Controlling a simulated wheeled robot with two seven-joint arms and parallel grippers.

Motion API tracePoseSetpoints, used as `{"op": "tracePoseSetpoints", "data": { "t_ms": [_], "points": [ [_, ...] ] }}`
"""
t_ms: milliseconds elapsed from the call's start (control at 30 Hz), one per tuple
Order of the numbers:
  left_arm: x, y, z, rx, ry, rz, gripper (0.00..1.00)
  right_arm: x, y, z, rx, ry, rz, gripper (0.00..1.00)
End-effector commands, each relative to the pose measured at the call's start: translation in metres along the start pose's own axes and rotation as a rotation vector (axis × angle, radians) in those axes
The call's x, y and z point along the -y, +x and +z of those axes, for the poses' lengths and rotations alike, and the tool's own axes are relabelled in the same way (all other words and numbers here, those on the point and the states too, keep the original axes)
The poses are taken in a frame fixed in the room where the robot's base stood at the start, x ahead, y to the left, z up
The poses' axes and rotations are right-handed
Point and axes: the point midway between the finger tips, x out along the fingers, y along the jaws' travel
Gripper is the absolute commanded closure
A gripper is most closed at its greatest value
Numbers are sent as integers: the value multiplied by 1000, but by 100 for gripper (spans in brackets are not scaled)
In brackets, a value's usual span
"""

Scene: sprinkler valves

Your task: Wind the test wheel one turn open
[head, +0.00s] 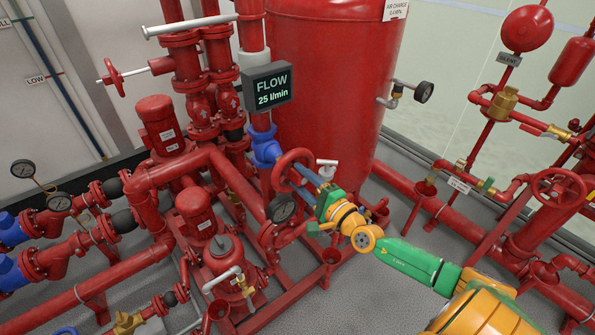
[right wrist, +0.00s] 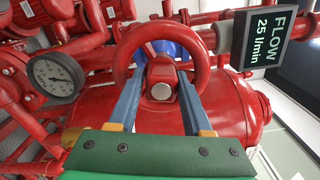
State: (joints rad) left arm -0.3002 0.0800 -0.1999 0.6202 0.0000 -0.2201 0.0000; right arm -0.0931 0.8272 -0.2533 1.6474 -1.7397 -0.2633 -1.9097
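The red test wheel (head: 279,172) is on the pipework in front of the big red tank, below the flow display (head: 267,87), which reads 25 l/min. In the right wrist view the wheel rim (right wrist: 165,26) arches at the top around a hub with a pale round end (right wrist: 161,91). My right gripper (head: 297,172) reaches the wheel from the right. Its two blue-grey fingers (right wrist: 160,88) stand apart, one each side of the hub, near the rim; I cannot tell whether they touch it. The lower rim is not clearly seen. My left gripper is out of view.
A pressure gauge (head: 281,209) sits just below the wheel; it shows left of the fingers in the wrist view. The red tank (head: 325,85) stands behind. Red pumps (head: 160,127) and pipes crowd the left. Another red handwheel (head: 558,188) is at far right.

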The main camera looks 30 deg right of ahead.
Motion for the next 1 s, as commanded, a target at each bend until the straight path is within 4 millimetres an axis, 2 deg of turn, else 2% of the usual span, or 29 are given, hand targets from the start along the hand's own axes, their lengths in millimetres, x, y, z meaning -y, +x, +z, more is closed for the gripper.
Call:
{"op": "tracePoseSetpoints", "data": {
  "t_ms": [33, 167, 400, 500, 933, 1000],
  "points": [
    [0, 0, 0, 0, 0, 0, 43, 6, 1, -1, -2, -1, -15, 32],
    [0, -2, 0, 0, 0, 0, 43, 6, -6, -1, -3, -1, -13, 32],
    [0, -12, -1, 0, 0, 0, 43, 4, -55, 0, -2, 0, -4, 32],
    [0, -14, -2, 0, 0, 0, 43, 4, -67, 0, -1, 1, -7, 32],
    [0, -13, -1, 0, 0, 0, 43, 2, -70, -1, -4, 8, -8, 32],
    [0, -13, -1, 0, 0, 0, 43, -6, -71, -13, -47, 81, 5, 32]
  ]
}}
